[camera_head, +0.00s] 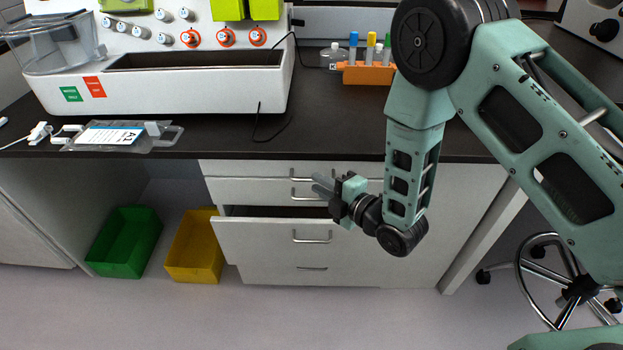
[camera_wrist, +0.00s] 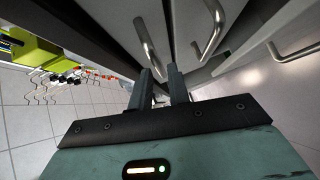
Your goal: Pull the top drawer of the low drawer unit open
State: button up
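The low drawer unit (camera_head: 385,262) stands under the dark bench, with white drawer fronts stacked one above another. The top drawer (camera_head: 240,168) looks closed, with a metal bar handle (camera_head: 296,174). A lower drawer (camera_head: 250,238) is pulled partly out, with a dark gap above its front. My gripper (camera_head: 322,187) is in front of the upper drawers, close to the two upper handles, and partly covers them. In the wrist view the gripper fingers (camera_wrist: 160,75) are apart, near the end of one handle (camera_wrist: 146,42). Whether they touch it is unclear.
The pulled-out drawer sticks out below my gripper. A yellow bin (camera_head: 196,246) and a green bin (camera_head: 125,242) stand on the floor to the left. A stool (camera_head: 570,285) is at the right. The floor in front of the unit is clear.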

jog(key=shift+x, duration=1.85)
grip_shut()
